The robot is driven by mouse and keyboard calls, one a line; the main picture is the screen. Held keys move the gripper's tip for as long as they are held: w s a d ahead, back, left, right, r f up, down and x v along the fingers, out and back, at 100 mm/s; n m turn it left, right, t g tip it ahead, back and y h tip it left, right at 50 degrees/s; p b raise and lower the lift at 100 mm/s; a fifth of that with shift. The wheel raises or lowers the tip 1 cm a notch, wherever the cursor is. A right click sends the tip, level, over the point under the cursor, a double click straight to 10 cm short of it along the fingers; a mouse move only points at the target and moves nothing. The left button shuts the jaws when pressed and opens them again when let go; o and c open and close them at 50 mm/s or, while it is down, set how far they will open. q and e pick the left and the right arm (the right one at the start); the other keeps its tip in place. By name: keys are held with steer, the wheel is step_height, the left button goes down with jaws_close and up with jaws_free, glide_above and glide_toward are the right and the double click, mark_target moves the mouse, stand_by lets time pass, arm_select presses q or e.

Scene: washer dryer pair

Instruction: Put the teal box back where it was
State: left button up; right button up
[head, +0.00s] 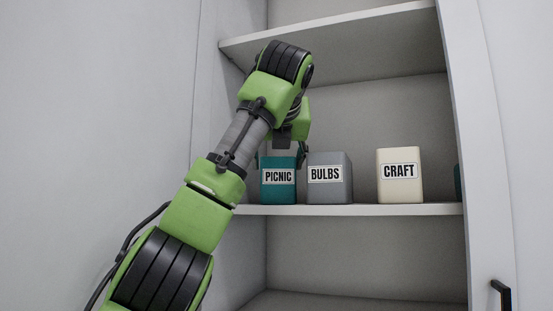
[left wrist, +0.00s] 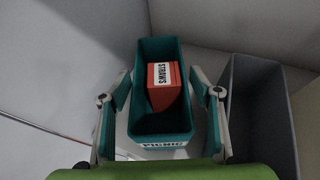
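The teal box labelled PICNIC (head: 278,190) stands upright on the middle shelf, at its left end. In the left wrist view the open-topped teal box (left wrist: 160,122) is seen from above, with a red STRAWS box (left wrist: 161,98) inside. My left gripper (head: 281,158) reaches down over it from above. Its fingers (left wrist: 162,112) stand on either side of the teal box, with a narrow gap showing on both sides, so it looks open around the box. My right gripper is in neither view.
A grey BULBS box (head: 330,187) stands close to the right of the teal box. A cream CRAFT box (head: 400,188) is farther right on the middle shelf (head: 360,210). Another teal thing (head: 458,184) is partly hidden by the cabinet's right side. An upper shelf (head: 370,34) overhangs my left arm.

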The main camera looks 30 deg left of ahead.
arm_select(q)
steer(key=shift+r, duration=0.1)
steer(key=b+v, duration=0.2)
steer(key=v, duration=1.1)
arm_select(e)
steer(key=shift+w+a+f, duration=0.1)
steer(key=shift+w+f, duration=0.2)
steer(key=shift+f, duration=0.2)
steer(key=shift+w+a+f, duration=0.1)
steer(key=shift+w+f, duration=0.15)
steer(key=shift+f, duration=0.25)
arm_select(q)
steer(key=shift+a, duration=0.1)
